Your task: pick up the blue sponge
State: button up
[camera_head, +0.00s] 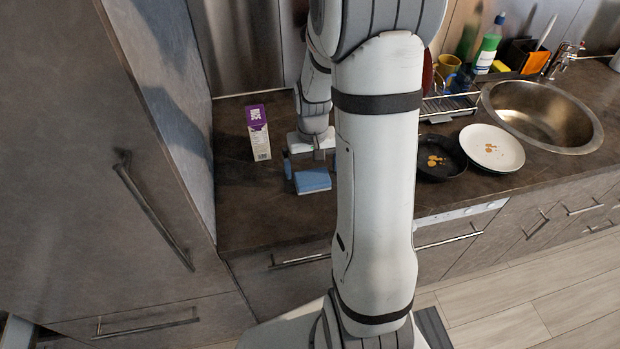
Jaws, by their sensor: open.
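The blue sponge (313,181) lies flat on the dark countertop, toward its front left, with a paler side facing front. My gripper (307,166) is just behind and above the sponge, with its jaws open. One blue-tipped finger shows left of the sponge; the other finger is mostly hidden by my arm. The jaws look empty. I cannot tell how far the fingertips are above the counter.
A purple and white carton (259,133) stands left of my gripper. A black pan (440,158), a white plate (491,148) and a round sink (541,113) are on the right. A tall cabinet (75,130) borders the counter's left end.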

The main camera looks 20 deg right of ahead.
aim_at(312, 176)
jog(key=shift+f, duration=1.8)
jog(key=shift+c, duration=0.4)
jog(key=c, duration=0.8)
